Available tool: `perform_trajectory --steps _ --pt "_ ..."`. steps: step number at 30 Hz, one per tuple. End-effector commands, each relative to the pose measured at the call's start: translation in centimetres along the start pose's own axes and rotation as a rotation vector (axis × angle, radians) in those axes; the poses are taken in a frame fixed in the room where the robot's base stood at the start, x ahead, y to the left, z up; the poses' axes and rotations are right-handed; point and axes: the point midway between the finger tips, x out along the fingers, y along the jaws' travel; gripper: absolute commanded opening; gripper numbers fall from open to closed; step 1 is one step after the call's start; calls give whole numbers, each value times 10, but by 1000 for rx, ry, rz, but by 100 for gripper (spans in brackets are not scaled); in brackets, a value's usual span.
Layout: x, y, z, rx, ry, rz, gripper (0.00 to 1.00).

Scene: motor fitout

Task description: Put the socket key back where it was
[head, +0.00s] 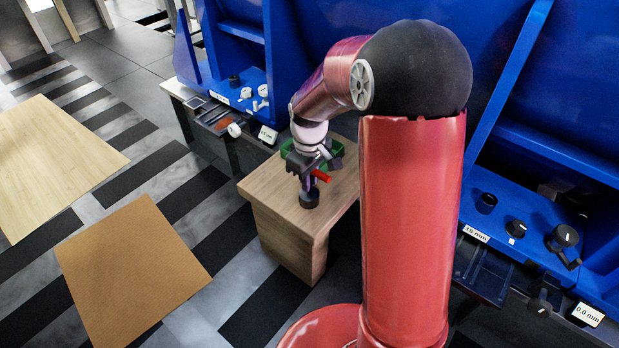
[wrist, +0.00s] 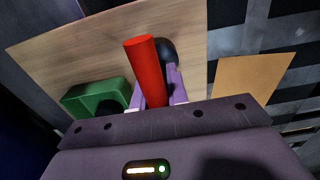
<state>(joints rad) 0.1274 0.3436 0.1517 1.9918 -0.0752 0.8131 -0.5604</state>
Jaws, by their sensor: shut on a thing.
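My gripper (head: 310,184) is over the small wooden table, pointing down, with its jaws shut on the socket key. The key's red bar (head: 321,175) sticks out at the side of the fingers, and a dark round end (head: 309,198) shows below them. In the wrist view the red bar (wrist: 143,65) stands up between the purple fingers (wrist: 177,85), with the dark round end (wrist: 167,50) behind it. The dark end is at or just above the tabletop; I cannot tell if it touches. The fingers hide part of the key.
The wooden table (head: 270,193) carries a green open holder (head: 337,158) close behind my gripper, also in the wrist view (wrist: 95,98). Blue machines (head: 540,215) with knobs and labels stand behind. Light brown boards (head: 132,265) lie at left; the table's front is clear.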

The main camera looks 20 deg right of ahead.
Motion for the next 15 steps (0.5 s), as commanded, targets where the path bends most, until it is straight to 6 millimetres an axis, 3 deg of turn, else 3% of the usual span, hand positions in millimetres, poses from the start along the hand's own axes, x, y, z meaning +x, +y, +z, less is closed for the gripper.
perform_trajectory --steps 2,3,7,15 --pt "3 0 0 0 0 0 0" --pt "2 0 0 0 0 0 21" --pt "2 0 0 0 0 0 38" --pt "1 0 0 0 0 0 38"
